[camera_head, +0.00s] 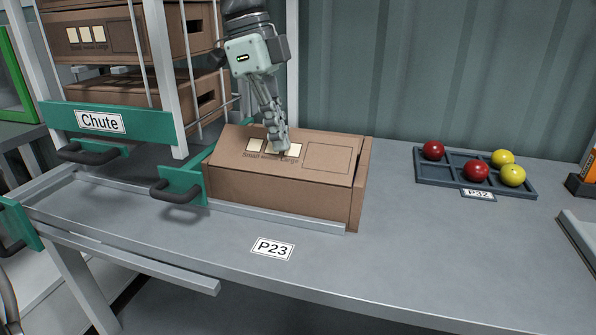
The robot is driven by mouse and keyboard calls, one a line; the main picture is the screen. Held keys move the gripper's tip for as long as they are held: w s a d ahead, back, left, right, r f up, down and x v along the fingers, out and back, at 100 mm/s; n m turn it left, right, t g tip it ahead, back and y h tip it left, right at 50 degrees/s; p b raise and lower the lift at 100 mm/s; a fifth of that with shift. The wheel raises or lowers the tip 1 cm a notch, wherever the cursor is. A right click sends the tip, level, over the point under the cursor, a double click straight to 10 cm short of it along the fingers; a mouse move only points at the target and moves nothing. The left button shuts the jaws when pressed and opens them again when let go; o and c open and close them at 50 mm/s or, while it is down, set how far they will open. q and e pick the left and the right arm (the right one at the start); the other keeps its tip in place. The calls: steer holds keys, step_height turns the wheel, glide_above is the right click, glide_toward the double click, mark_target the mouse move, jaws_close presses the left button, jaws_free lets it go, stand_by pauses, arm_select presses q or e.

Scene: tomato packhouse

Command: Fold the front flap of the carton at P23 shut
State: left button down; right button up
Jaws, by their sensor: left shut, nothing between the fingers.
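The brown carton (283,192) stands on the grey bench behind the P23 label (272,249). A printed flap (325,158) with pale squares lies across its top and covers the opening; I cannot tell whether it is fully flat. The carton's right end panel (361,184) shows as a narrow upright strip beside the flap. My left gripper (278,146) reaches down from above with its fingers shut and empty. Its fingertips are at the printed flap, apparently touching it, and hide part of the print. My right gripper is not in view.
The Chute rack (120,120) with stacked cartons is at left. A tray (451,180) of red and yellow tomatoes sits at right by P32 (478,194). Bench between is clear.

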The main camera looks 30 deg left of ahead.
arm_select(q)
steer(key=shift+w+a+f, duration=0.15)
steer(key=shift+w+f, duration=0.5)
steer(key=shift+w, duration=0.05)
steer(key=shift+w+a+f+b, duration=0.1)
steer(key=shift+w+f+b, duration=0.25)
steer(key=shift+f+b, duration=0.25)
step_height(320, 180, up, 8)
steer(key=p, duration=0.6)
steer(key=shift+r, duration=0.1)
steer(key=shift+s, duration=0.1)
